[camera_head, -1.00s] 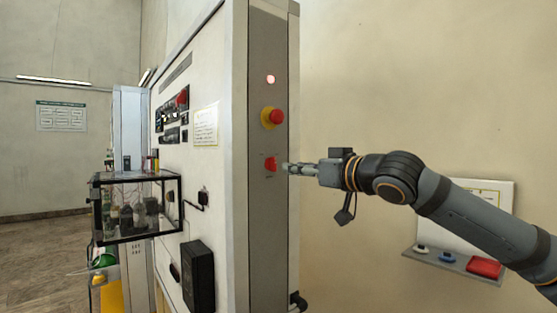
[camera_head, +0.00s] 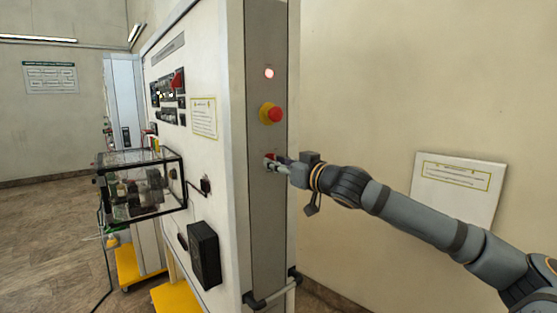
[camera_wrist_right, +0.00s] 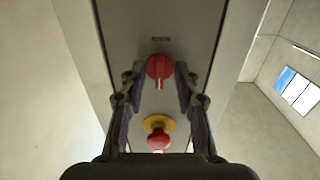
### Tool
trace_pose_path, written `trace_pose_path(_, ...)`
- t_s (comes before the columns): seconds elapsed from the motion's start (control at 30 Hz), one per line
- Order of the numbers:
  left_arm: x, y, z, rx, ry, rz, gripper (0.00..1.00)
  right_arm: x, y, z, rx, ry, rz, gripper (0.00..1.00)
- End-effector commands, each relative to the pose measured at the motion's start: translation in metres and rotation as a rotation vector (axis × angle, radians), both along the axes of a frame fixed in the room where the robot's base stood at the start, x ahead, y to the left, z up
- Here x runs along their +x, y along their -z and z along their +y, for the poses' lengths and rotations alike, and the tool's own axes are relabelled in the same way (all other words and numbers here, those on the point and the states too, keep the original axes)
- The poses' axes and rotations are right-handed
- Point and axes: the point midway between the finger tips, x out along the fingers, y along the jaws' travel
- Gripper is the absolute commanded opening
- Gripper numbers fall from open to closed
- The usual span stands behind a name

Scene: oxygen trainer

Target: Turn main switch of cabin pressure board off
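The main switch is a red rotary knob (camera_wrist_right: 160,70) on the grey end panel (camera_head: 266,220) of the cabinet. In the right wrist view it sits between the two fingertips of my right gripper (camera_wrist_right: 154,76), with a label above it. The fingers are spread on both sides of the knob; contact is not clear. In the head view my right gripper (camera_head: 271,165) is at the panel and covers most of the knob (camera_head: 270,156). My left gripper is not in view.
A clear box (camera_head: 150,190) juts from the cabinet's left face. The wall at right carries a white sign (camera_head: 458,188).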

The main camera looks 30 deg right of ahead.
Motion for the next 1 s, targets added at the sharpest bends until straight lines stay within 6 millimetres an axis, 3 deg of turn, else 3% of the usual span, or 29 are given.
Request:
trace_pose_path(0.07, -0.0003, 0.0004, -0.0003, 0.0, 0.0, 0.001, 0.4, -0.0001, 0.0, -0.0001, 0.0, 0.0, 0.0, 0.29)
trace_pose_path(0.3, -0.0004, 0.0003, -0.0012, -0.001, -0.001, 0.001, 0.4, -0.0001, -0.0003, -0.0001, 0.0, 0.0, 0.0, 0.0)
trace_pose_path(0.67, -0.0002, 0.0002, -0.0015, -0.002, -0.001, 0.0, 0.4, -0.0002, -0.0006, -0.0003, -0.021, 0.0, -0.003, 0.0)
trace_pose_path(1.0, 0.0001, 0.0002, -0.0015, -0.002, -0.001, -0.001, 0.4, -0.0002, -0.0011, -0.001, -0.214, 0.001, -0.018, 0.0)
